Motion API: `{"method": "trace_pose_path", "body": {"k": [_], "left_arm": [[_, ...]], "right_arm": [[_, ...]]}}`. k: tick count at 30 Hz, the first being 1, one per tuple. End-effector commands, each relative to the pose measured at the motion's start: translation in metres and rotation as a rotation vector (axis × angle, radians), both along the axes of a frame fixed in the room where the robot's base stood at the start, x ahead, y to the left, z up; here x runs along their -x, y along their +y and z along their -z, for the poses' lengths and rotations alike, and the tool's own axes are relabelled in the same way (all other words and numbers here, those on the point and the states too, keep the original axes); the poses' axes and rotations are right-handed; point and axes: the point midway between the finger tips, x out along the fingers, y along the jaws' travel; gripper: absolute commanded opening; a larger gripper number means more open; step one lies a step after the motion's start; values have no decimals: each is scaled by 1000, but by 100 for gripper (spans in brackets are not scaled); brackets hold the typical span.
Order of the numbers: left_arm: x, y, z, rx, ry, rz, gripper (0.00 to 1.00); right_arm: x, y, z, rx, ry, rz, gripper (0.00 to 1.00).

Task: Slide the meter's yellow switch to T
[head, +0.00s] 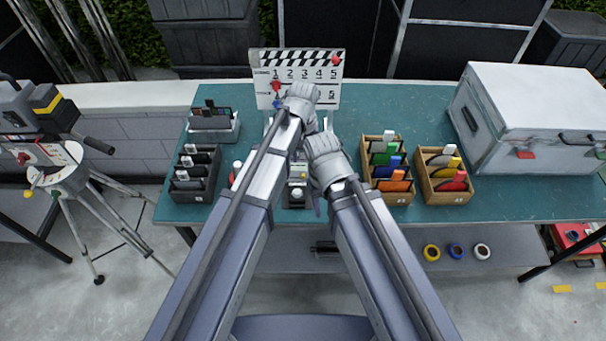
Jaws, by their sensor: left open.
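A small dark device with a white dome and a yellowish patch (298,193), which looks like the meter, sits on the teal table between my two forearms. My arms hide much of it. Its switch position and any T mark are too small to read. My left gripper (300,104) is open, beyond the device and in front of the clapperboard. My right gripper (320,158) is just right of the device, seen from above. Its fingertips are mostly hidden, and I cannot tell whether it touches the device.
A clapperboard (318,68) stands at the table's back edge. A grey box (194,190) of cards is left; wooden boxes (402,197) of coloured cards and a large white case (530,115) are right. A tripod (75,185) stands left. Bare teal table (500,205) shows at front right.

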Motion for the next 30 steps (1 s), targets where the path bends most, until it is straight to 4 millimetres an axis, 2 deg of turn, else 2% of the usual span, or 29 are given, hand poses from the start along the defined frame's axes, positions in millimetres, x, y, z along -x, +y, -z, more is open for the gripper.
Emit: {"method": "trace_pose_path", "body": {"k": [5,11,24,30], "left_arm": [[0,0,1,1,0,-2,45],[0,0,12,1,0,-1,45],[0,0,66,1,0,-1,45],[0,0,78,1,0,0,45]], "right_arm": [[0,0,1,0,0,0,50],[0,0,12,0,0,0,50],[0,0,66,0,0,1,50],[0,0,78,0,0,1,50]]}}
